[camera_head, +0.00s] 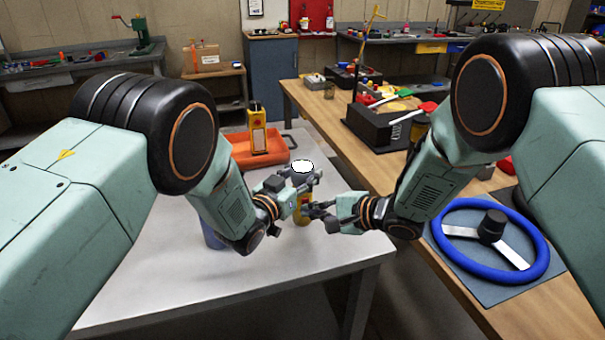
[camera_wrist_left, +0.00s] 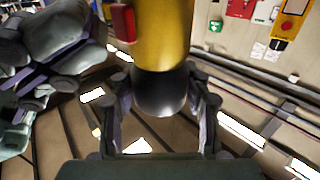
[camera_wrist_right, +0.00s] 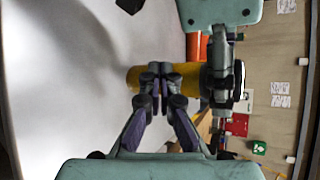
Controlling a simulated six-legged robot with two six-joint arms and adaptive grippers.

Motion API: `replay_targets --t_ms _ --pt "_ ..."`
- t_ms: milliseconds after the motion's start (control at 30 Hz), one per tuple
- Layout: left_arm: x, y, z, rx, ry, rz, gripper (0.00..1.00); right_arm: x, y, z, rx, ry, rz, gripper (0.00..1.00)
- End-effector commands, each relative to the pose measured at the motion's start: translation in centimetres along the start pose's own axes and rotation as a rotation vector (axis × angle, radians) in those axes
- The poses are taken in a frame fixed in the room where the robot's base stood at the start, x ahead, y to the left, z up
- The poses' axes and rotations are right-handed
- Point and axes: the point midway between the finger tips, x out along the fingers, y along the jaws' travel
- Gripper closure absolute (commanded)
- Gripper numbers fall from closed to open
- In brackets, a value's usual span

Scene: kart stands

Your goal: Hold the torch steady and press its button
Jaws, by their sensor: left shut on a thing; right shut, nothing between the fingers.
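The torch (camera_head: 303,216) stands roughly upright above the grey table, its yellow body partly hidden by my grippers. A bright white round face (camera_head: 302,166) shows at its top. My left gripper (camera_head: 298,192) is shut on the torch; in the left wrist view its fingers (camera_wrist_left: 162,105) flank the black part below the yellow body (camera_wrist_left: 162,38). The red button (camera_wrist_left: 123,22) shows on the torch's left side there. My right gripper (camera_head: 318,210) is shut and empty, close beside the torch. In the right wrist view its closed fingertips (camera_wrist_right: 161,82) overlap the yellow body (camera_wrist_right: 182,72); contact is unclear.
An orange tray (camera_head: 240,160) with a yellow device (camera_head: 258,130) sits at the table's back. A blue object (camera_head: 212,236) is partly hidden behind my left arm. A blue steering wheel (camera_head: 540,265) lies on the wooden bench at right. The table's front is clear.

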Motion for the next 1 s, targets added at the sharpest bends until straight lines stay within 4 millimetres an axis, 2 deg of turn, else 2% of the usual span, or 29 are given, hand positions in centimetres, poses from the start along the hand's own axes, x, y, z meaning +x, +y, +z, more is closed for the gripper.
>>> replay_targets --t_ms 200,800,1000 --pt "0.0 0.0 0.0 0.000 0.001 0.000 0.93 -0.2 0.2 0.1 0.001 0.000 0.001 1.00" --pt "0.0 0.0 0.0 0.000 0.001 0.000 0.93 -3.8 2.7 2.7 0.002 0.000 0.001 1.00" --pt "0.0 0.0 -0.1 0.000 0.001 0.000 0.93 -4.2 3.1 3.0 0.001 0.001 0.000 1.00"
